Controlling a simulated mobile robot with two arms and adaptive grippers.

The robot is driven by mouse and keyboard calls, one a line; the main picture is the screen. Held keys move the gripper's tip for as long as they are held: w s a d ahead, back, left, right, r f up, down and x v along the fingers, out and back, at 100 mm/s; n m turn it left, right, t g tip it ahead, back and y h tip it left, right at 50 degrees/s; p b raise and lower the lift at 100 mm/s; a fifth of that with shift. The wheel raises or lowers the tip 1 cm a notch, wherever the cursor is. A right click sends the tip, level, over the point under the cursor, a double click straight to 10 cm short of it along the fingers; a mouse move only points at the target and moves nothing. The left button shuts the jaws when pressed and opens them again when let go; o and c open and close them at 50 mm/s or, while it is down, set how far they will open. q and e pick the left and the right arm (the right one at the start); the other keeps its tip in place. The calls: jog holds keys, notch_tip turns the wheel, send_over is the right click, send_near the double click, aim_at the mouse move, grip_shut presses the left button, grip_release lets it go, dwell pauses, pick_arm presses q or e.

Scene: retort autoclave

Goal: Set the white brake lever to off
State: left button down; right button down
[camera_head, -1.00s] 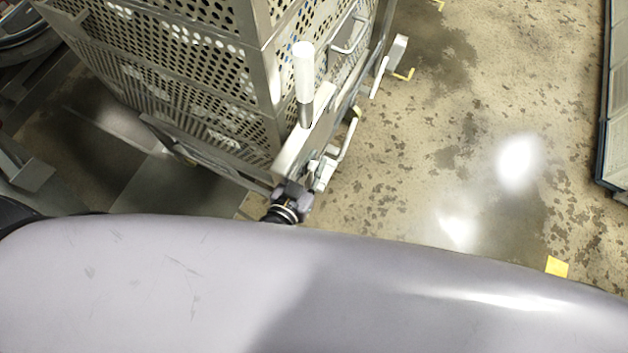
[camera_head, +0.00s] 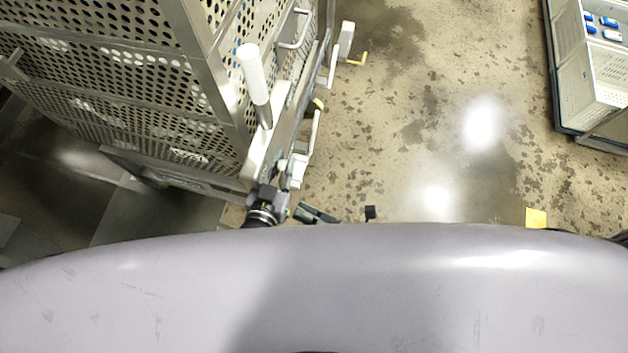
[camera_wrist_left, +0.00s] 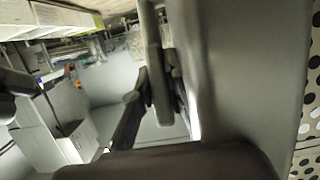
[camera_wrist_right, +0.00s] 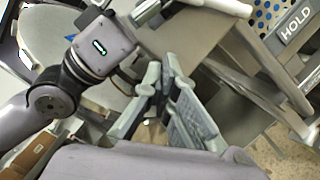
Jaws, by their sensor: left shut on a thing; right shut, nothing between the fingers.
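A white cylindrical lever handle (camera_head: 254,75) on a metal shaft stands up from a bracket on the side of a perforated metal cart (camera_head: 170,110); I take it for the brake lever. My left gripper (camera_head: 272,188) is at the near end of that bracket, below the handle. In the left wrist view the left fingers (camera_wrist_left: 155,92) are closed around a grey bar (camera_wrist_left: 151,40); I cannot tell which part it is. My right gripper (camera_head: 316,213) is just right of the left one, partly hidden by my body. Its fingers (camera_wrist_right: 160,100) are together and empty.
A HOLD label (camera_wrist_right: 296,22) is on a dark plate in the right wrist view. White fittings (camera_head: 316,132) run along the cart's side. A white cabinet (camera_head: 585,80) with blue items stands at the right. The stained floor (camera_head: 430,120) between cart and cabinet is clear.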

jog(key=w+a+r, duration=0.2)
jog(key=w+a, duration=0.2)
jog(key=w, duration=0.2)
jog(key=shift+w+r, duration=0.15)
jog(key=shift+w, duration=0.05)
jog(key=shift+w+d, duration=0.1)
